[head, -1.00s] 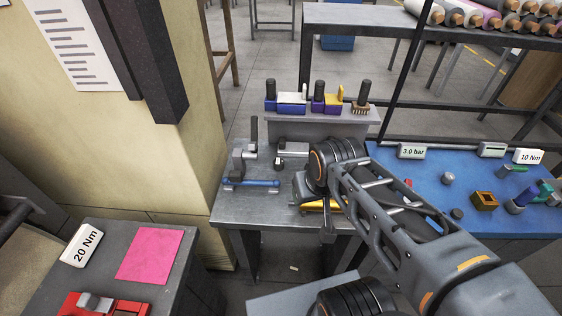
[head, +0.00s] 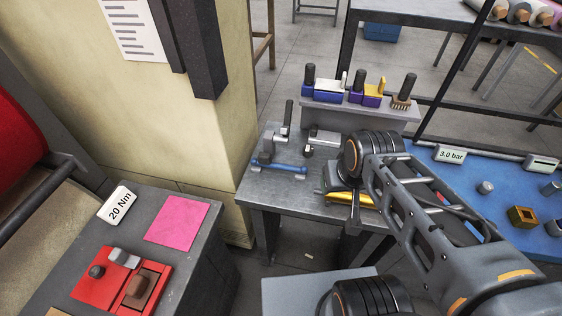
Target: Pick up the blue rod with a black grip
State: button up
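A thin blue rod (head: 282,168) lies near the left side of the grey table (head: 290,192). Its left end looks darker, but it is too small to make out a black grip clearly. My gripper (head: 355,215) hangs near the table's front edge, to the right of the rod and apart from it. My arm's wrist covers part of the table. The fingers show only as a narrow dark shape, and I cannot tell whether they are open.
Grey clamp-like tools (head: 284,128) stand just behind the rod. A yellow piece (head: 366,201) lies beside my gripper. A raised shelf (head: 345,112) behind holds several black-handled tools. A blue mat (head: 478,210) is at right. A red tray (head: 98,287) is at lower left.

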aim_at(265, 160)
jog(key=u, duration=0.35)
jog(key=i, duration=0.35)
jog(key=u, duration=0.65)
